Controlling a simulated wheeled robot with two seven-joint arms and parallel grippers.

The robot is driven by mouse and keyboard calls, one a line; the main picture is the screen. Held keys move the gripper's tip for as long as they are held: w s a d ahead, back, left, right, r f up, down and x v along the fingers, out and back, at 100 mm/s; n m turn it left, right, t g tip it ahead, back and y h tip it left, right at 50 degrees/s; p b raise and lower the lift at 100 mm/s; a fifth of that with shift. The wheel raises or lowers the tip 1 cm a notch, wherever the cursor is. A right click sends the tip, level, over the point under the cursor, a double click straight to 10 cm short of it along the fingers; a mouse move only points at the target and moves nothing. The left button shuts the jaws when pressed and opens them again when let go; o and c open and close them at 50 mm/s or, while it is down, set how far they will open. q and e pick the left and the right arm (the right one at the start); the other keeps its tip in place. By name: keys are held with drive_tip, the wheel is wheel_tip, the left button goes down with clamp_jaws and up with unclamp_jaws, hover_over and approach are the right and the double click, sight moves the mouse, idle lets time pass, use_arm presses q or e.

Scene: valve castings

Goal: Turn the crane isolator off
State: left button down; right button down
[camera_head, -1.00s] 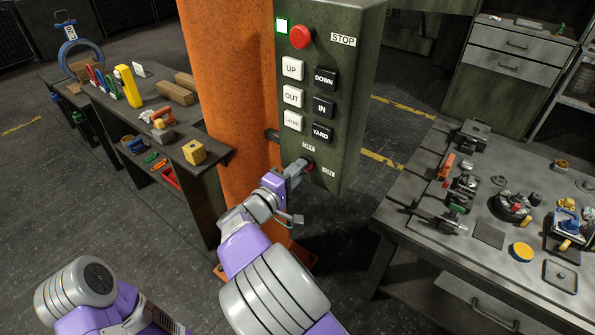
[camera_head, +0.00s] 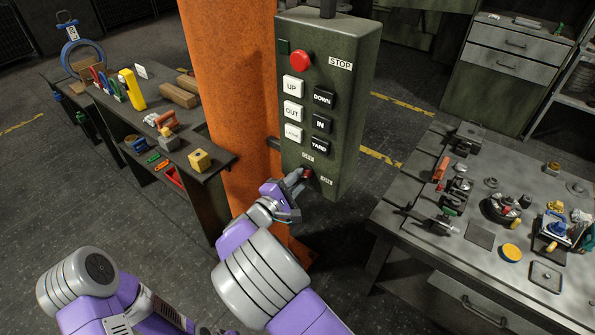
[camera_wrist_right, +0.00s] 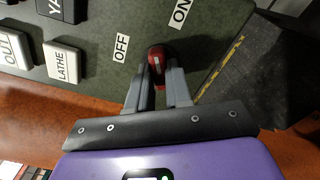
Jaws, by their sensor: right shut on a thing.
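The crane control box (camera_head: 345,110) is a green panel mounted on the orange column. Its red isolator knob (camera_head: 307,173) sits near the bottom, by the small OFF and ON labels. My right gripper (camera_head: 298,178) is at the knob. In the right wrist view the fingers of my right gripper (camera_wrist_right: 160,80) are shut on either side of the red knob (camera_wrist_right: 156,62). The OFF label (camera_wrist_right: 121,47) and ON label (camera_wrist_right: 180,12) show beyond it. The indicator square (camera_head: 284,47) at the panel's top left is dark. My left gripper is out of view.
The red STOP button (camera_head: 302,61) and several push buttons sit above the knob. A workbench (camera_head: 405,215) with valve parts stands at right. A shelf bench (camera_head: 115,118) with tools and blocks stands at left. Open floor lies between the column and workbench.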

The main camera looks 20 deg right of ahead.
drive_tip(key=shift+n+p, duration=5.75)
drive_tip(key=shift+n, duration=0.15)
drive_tip(key=c, duration=1)
unclamp_jaws()
drive_tip(key=shift+c, duration=0.2)
drive_tip(key=v, duration=0.7)
drive_tip(key=shift+s+a, duration=0.25)
